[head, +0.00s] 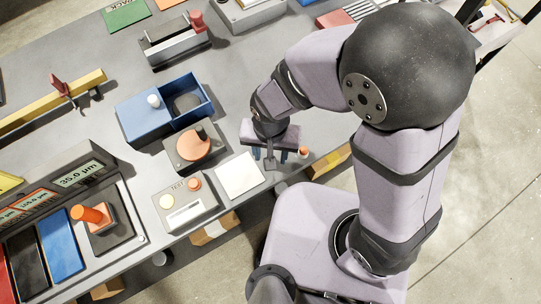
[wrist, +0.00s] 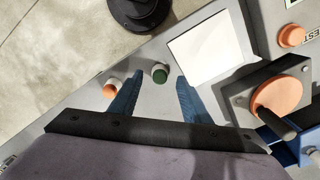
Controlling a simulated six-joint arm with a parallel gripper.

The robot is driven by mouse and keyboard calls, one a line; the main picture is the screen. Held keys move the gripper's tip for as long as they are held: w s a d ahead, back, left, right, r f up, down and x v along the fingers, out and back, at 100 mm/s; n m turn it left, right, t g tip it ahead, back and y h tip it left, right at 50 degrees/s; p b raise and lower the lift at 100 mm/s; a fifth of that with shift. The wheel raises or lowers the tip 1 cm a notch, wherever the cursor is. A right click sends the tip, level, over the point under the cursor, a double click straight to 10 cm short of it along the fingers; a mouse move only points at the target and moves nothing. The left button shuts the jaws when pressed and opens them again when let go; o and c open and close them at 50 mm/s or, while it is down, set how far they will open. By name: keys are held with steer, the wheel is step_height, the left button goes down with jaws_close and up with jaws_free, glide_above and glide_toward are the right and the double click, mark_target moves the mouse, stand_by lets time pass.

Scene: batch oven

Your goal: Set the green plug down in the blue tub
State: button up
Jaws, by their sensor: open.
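The green plug (wrist: 160,73) stands on the bench in the wrist view, seen end-on between my fingertips and apart from both. My gripper (wrist: 159,82) is open, with blue fingers on either side of the plug's line of sight; I cannot tell how far above it they are. In the head view my gripper (head: 270,158) is low over the bench's front edge, and the green plug cannot be made out there. The blue tub (head: 142,124) stands further back to the left, with a white-knobbed lid over its left part and its right part open. Its edge shows in the wrist view (wrist: 309,137).
An orange plug (head: 303,153) stands just right of my gripper. A white square (head: 239,175) lies to its left, with a grey box bearing an orange dial (head: 194,146) and a TEST box (head: 185,208) beyond. The bench edge is close by.

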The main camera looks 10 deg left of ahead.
steer(key=shift+f, duration=0.95)
jaws_close()
steer(key=shift+r, duration=0.15)
step_height(320, 180, up, 10)
steer(key=b, duration=0.1)
